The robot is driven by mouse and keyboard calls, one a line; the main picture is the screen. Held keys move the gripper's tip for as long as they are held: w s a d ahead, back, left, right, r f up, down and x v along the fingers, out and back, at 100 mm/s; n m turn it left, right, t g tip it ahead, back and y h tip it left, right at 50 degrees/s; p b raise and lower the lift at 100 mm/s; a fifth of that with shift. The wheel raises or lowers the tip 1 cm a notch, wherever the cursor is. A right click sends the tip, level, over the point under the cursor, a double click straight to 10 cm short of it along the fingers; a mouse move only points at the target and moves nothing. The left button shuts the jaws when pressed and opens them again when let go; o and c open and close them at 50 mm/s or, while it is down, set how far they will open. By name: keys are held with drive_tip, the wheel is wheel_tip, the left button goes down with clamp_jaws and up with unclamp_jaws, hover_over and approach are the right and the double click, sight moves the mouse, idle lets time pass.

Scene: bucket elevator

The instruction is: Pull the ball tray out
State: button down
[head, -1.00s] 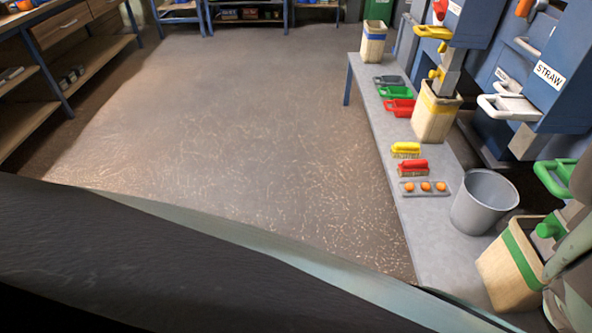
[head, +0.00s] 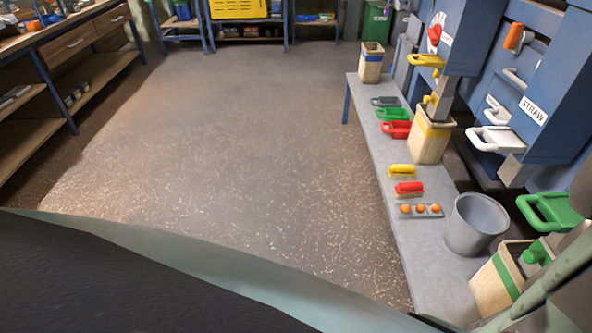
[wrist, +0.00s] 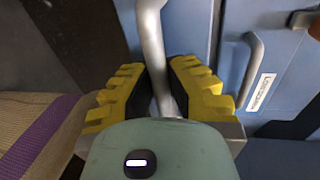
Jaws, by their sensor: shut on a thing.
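In the wrist view my gripper (wrist: 162,82) has its yellow stepped fingers on either side of a grey curved bar handle (wrist: 152,40). It is shut on this handle, in front of a blue panel. The part the handle belongs to is mostly hidden, so I cannot tell how far out it stands. The head view does not show my fingers. There, a small grey tray (head: 410,216) with orange balls lies on the bench, apart from my gripper.
A woven bucket with a purple band (wrist: 40,135) is at the wrist view's left. Another grey handle (wrist: 250,70) is at right. In the head view, the bench (head: 405,250) holds a grey bucket (head: 474,232) and brushes. The floor (head: 230,150) is clear.

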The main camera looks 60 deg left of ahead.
drive_tip(key=f+b+v, duration=0.3)
drive_tip(key=v, duration=1.5)
drive_tip(key=shift+s+a+f, duration=0.4)
drive_tip(key=shift+s, duration=0.2)
drive_tip(key=c, duration=0.9)
unclamp_jaws()
drive_tip(key=shift+c, duration=0.2)
drive_tip(key=shift+s, duration=0.1)
